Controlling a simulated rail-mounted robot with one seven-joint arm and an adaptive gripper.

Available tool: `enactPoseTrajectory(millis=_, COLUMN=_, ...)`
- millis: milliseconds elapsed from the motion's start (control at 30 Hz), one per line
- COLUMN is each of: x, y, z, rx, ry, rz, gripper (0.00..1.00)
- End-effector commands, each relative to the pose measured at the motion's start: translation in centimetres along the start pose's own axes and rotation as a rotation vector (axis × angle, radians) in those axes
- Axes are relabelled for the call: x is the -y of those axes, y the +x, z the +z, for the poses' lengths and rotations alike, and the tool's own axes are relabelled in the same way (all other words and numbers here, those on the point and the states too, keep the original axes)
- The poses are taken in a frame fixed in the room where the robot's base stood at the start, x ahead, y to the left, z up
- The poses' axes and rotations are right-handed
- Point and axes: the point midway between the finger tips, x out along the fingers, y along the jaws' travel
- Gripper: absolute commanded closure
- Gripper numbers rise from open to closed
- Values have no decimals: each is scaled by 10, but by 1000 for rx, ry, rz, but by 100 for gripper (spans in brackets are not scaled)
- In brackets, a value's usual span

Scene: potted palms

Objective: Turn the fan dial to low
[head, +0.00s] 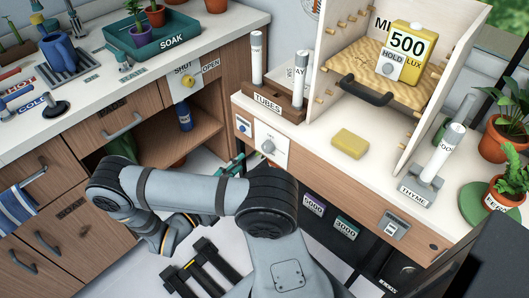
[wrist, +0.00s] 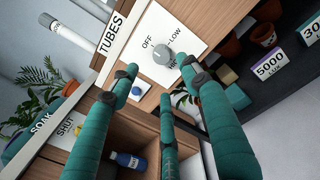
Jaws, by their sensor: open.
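The fan dial is a round grey knob (wrist: 163,54) on a white plate on the front of the wooden bench; it also shows in the head view (head: 268,147). Around it I read OFF and LOW in the wrist view, and a third label is partly hidden by a finger. I cannot make out where the knob points.
A blue button (head: 243,125) sits left of the dial plate. The TUBES rack (head: 268,103) stands above it on the bench edge. A yellow sponge (head: 350,143) lies on the benchtop. An open cabinet with a blue bottle (head: 185,116) is to the left.

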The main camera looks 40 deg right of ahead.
Motion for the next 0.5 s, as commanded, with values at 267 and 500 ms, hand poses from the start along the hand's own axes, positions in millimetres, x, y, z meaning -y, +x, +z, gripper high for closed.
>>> enactPoseTrajectory(millis=267, x=3, y=50, z=1, rx=-1, ry=-4, rz=-8, gripper=53)
enactPoseTrajectory(millis=500, x=2, y=85, z=0, rx=-2, ry=-3, rz=-5, gripper=53)
